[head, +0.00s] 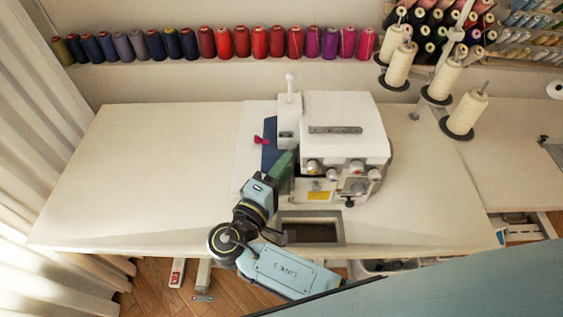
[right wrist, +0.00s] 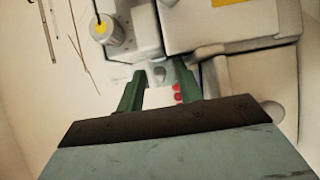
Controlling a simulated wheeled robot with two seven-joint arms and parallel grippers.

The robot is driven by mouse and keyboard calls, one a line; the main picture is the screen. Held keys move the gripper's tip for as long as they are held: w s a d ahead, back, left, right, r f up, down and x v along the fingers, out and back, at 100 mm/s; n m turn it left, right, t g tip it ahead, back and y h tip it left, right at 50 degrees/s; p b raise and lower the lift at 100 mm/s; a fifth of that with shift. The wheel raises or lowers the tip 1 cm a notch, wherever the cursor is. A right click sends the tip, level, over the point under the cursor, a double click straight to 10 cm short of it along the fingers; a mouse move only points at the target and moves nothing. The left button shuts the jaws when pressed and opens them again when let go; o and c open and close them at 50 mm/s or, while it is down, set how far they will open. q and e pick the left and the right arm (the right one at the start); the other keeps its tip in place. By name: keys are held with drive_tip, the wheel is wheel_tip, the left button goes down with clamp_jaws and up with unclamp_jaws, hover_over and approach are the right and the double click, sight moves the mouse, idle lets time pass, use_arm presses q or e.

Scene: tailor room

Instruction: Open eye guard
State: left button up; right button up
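The white sewing machine (head: 345,122) stands on the table, with its needle area facing left. My right gripper (head: 285,165) reaches up to the machine's left front, and its arm hides part of that area. In the right wrist view my right gripper (right wrist: 159,70) shows two green fingers apart with a gap between them. Light parts of the sewing machine (right wrist: 215,30) lie just beyond the fingertips. A small red part (right wrist: 177,94) shows beside the right finger. I cannot clearly make out the eye guard or whether a finger touches it. My left gripper is not in view.
Cream thread cones (head: 466,113) stand at the right. The white table (head: 150,180) is clear on its left side. A rectangular opening (head: 312,232) lies in front of the machine.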

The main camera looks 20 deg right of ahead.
drive_tip(key=shift+c, duration=1)
clamp_jaws()
drive_tip(key=shift+s+d+r+n+t+y+p, duration=0.15)
drive_tip(key=shift+s+d+n+t+y+p, duration=0.1)
drive_tip(key=shift+n+t+y+p, duration=0.35)
drive_tip(key=shift+s+d+p, duration=0.1)
drive_tip(key=shift+p, duration=0.2)
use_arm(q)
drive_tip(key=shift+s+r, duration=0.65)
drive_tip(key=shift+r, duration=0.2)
use_arm(e)
drive_tip(key=shift+o, duration=1)
unclamp_jaws()
